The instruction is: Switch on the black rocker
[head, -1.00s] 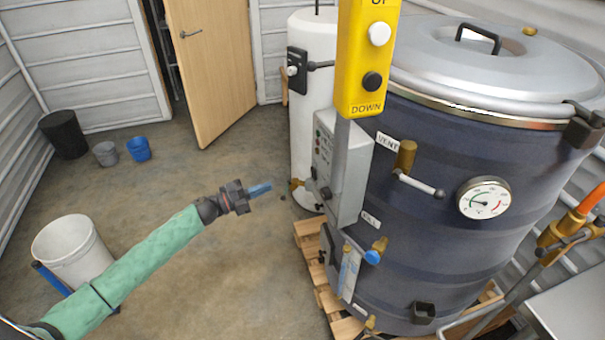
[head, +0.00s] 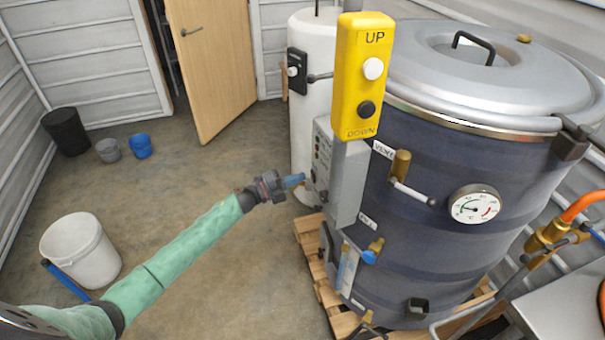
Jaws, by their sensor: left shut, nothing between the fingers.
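My right gripper is not in view.
The dark blue drum (head: 440,200) with a lid stands on a wooden pallet (head: 318,262). The yellow UP/DOWN pendant (head: 361,75) hangs in front of it. A white cylinder (head: 312,60) stands behind. A white bucket (head: 80,250) is left of my arm; the middle floor is open.

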